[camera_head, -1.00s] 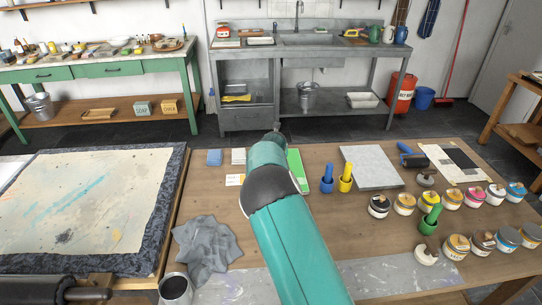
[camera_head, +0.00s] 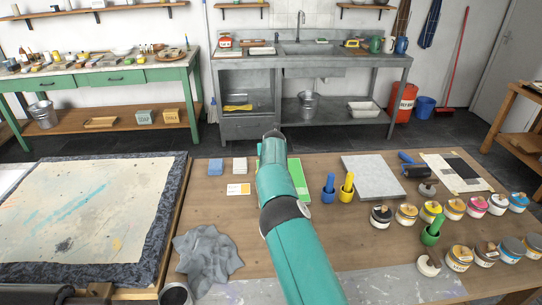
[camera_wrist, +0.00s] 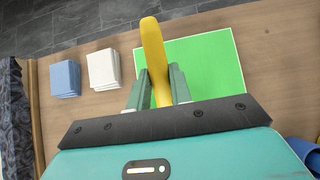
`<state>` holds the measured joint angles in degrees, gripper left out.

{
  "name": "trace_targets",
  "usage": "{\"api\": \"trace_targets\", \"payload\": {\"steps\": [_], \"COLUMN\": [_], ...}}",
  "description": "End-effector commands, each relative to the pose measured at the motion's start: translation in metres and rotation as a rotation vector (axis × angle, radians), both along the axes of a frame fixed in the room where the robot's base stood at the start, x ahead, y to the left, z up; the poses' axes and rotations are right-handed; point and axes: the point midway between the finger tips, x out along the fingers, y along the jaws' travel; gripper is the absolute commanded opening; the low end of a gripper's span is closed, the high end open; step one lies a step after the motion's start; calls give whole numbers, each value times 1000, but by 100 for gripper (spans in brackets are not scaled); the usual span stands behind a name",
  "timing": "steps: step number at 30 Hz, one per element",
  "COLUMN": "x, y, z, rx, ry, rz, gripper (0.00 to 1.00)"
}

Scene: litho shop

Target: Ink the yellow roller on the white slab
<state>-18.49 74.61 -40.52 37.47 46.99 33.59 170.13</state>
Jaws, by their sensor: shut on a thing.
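In the wrist view my gripper (camera_wrist: 158,90) is shut on a long yellow thing (camera_wrist: 153,45), which looks like a handle. Its lower end is hidden behind my wrist, so I cannot tell whether it is the roller. In the head view the jaws and the held thing are hidden by my arm, which reaches over a green sheet (camera_head: 299,178). The white slab (camera_head: 372,178) lies flat on the table to the right of my arm. A yellow upright thing (camera_head: 346,188) stands just left of the slab.
A blue upright thing (camera_head: 328,190) stands beside the yellow one. A blue-handled roller (camera_head: 414,171) lies right of the slab. Several ink cans (camera_head: 381,217) and a green upright thing (camera_head: 432,232) fill the right side. A grey cloth (camera_head: 207,253) lies left of my arm.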

Motion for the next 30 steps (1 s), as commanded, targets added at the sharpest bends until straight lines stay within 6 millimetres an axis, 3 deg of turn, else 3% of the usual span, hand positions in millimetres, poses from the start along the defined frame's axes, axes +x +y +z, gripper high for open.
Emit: {"api": "trace_targets", "payload": {"steps": [30], "x": [-54], "y": [1], "z": [-1], "rx": [2], "ry": [2], "rz": [-1], "gripper": [0]}}
